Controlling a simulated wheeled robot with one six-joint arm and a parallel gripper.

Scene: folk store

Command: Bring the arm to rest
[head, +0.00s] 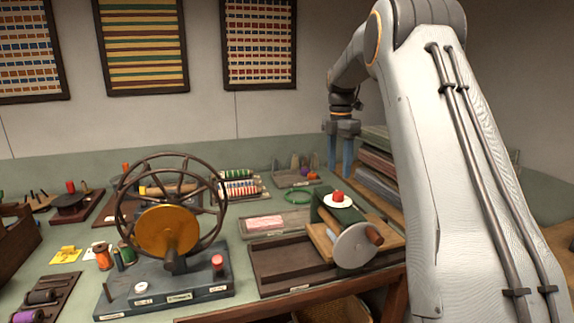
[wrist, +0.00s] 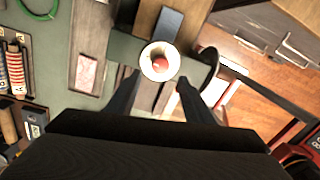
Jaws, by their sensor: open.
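My gripper (head: 347,152) is open and points down, at the end of my raised arm on the right side of the head view. Its two fingers hang apart, with nothing seen between them. In the wrist view the open fingers of my gripper (wrist: 154,95) frame a white disc (wrist: 148,68) with a red knob on it. In the head view the same white disc (head: 328,202) and red knob (head: 338,196) sit on a dark green block on a wooden device. How far the fingertips are above it is hard to tell.
A large spoked wheel (head: 137,215) with a gold hub stands on a grey base at the front left. A stack of boards (head: 378,165) stands behind my arm. A dark wooden tray (head: 285,262) lies near the front edge. A green ring (head: 297,197) lies mid-table.

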